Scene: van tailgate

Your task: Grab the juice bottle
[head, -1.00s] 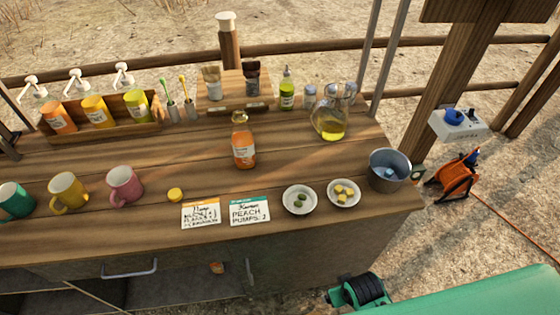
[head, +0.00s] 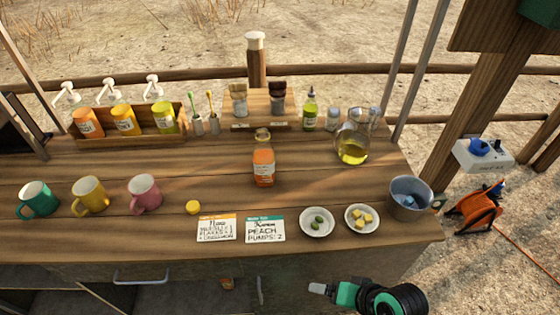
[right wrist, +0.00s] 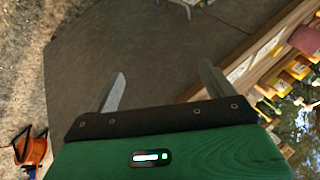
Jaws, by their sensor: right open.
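The juice bottle (head: 263,166) stands upright in the middle of the wooden counter. It is clear with orange juice and a label. My right gripper (head: 318,288) is at the bottom of the head view, in front of the counter's front edge and well short of the bottle. In the right wrist view its two fingers (right wrist: 160,88) are spread apart with nothing between them. The bottle is not clearly visible in that view. My left gripper is not in view.
Two cards (head: 265,229), a yellow lid (head: 193,207) and two small bowls (head: 317,221) lie in front of the bottle. Mugs (head: 90,195) stand left. A glass jug (head: 352,148) and metal bucket (head: 409,197) stand right. A wooden riser (head: 265,121) is behind.

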